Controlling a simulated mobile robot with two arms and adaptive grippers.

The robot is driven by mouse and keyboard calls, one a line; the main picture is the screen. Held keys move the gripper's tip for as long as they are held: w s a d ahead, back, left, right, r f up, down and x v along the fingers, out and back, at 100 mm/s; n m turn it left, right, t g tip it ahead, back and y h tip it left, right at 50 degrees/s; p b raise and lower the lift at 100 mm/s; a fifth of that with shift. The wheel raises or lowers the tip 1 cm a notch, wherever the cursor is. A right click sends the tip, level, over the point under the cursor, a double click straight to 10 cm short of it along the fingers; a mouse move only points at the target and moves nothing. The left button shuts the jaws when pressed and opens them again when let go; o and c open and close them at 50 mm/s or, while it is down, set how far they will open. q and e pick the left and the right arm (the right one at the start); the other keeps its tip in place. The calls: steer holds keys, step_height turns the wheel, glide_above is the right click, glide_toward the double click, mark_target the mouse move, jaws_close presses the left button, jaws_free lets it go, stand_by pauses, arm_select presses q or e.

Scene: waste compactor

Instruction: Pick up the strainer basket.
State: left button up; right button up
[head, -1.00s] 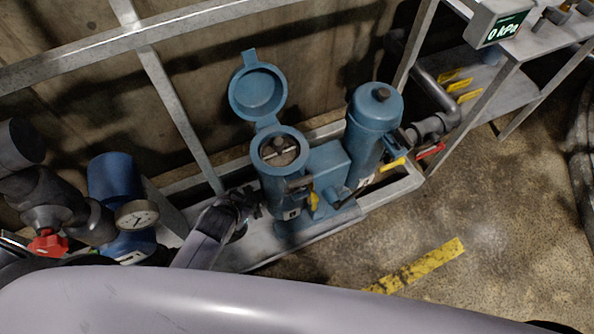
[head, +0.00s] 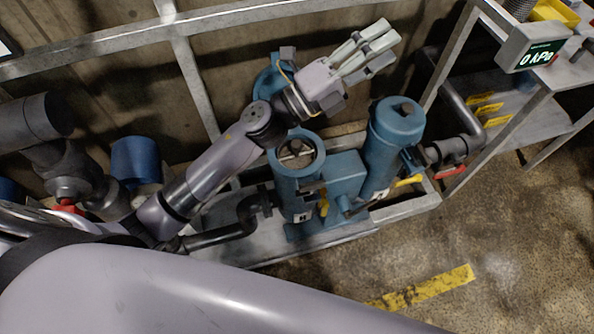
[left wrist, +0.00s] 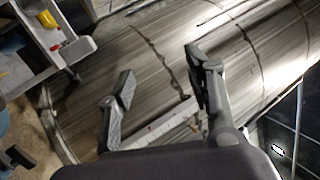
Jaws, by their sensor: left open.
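The strainer basket sits inside the open blue strainer pot (head: 299,190). Only its top, with a pale bar across it (head: 296,154), shows in the round opening. The pot's hinged lid (head: 268,84) is swung up behind it and partly hidden by my left arm. My left gripper (head: 386,46) is up and to the right of the opening in the head view, apart from the basket. Its fingers are spread with nothing between them, as the left wrist view also shows (left wrist: 160,82). The basket does not show in the left wrist view. My right gripper is not in view.
A metal frame rail (head: 95,53) runs behind. A gauge reading 0 kPa (head: 544,54) is at upper right. The floor at lower right is clear.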

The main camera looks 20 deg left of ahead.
arm_select(q)
steer(key=s+d+m+g+h, duration=0.3)
steer(key=d+m+g, duration=0.1)
steer(key=m+g, duration=0.35)
steer(key=m+g+y, duration=0.7)
steer(key=m+y, duration=0.7)
steer(key=y, duration=0.5)
glide_toward(296, 143)
steer(key=f+p, duration=0.1)
steer(key=f, duration=0.1)
steer(key=f+p, duration=0.1)
steer(key=f, duration=0.1)
steer(key=f+p, duration=0.1)
steer(key=shift+s+d+f, duration=0.15)
steer(key=shift+d+f, duration=0.25)
steer(key=shift+f+p, duration=0.3)
steer(key=shift+p, duration=0.2)
steer(key=f, duration=0.1)
steer(key=f+p, duration=0.1)
steer(key=f, duration=0.1)
steer(key=shift+d+f, duration=0.25)
steer(key=shift+f, duration=0.55)
